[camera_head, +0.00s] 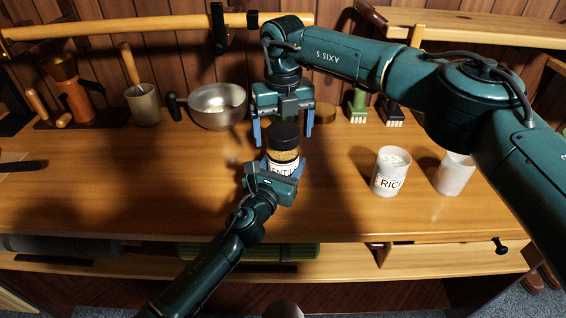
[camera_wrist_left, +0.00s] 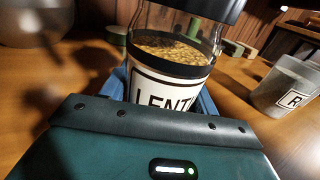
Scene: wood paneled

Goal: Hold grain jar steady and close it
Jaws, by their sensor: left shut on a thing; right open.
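The grain jar (camera_head: 285,157) stands upright on the table, with yellowish grains inside and a white label reading LENTI. In the left wrist view the jar (camera_wrist_left: 178,75) fills the upper middle. A black lid (camera_head: 284,133) is at its mouth; I cannot tell whether it is fully seated. The lid's lower edge (camera_wrist_left: 205,8) shows at the top of the wrist view. My left gripper (camera_head: 284,168) is shut around the jar's lower body. My right gripper (camera_head: 283,137) points down from above, open, with one blue finger on each side of the lid, apart from it.
A white jar labelled RICE (camera_head: 390,172) and another white jar (camera_head: 454,174) stand to the right. A metal pan (camera_head: 218,106), a mortar (camera_head: 144,104) and green and dark brushes (camera_head: 357,106) stand behind. The table's left front is clear.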

